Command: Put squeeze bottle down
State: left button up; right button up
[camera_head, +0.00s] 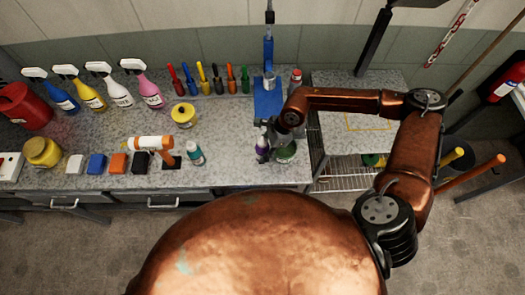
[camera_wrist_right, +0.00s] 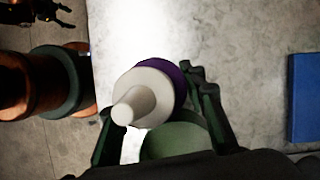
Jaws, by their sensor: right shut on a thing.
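The squeeze bottle (camera_head: 262,150) is purple with a white nozzle and stands upright at the right end of the grey speckled workbench (camera_head: 225,145). In the right wrist view, its white cone nozzle and purple shoulder (camera_wrist_right: 150,92) show between the two dark fingers. My right gripper (camera_head: 268,133) is shut on the bottle, and it also shows in the right wrist view (camera_wrist_right: 157,105). I cannot tell whether the bottle's base touches the bench. My left gripper is not in view.
A green round object (camera_head: 286,153) is close beside the bottle. The bench's front edge is close.

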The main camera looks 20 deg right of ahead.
jog(key=shift+f, duration=0.15)
jog(key=o, duration=1.3)
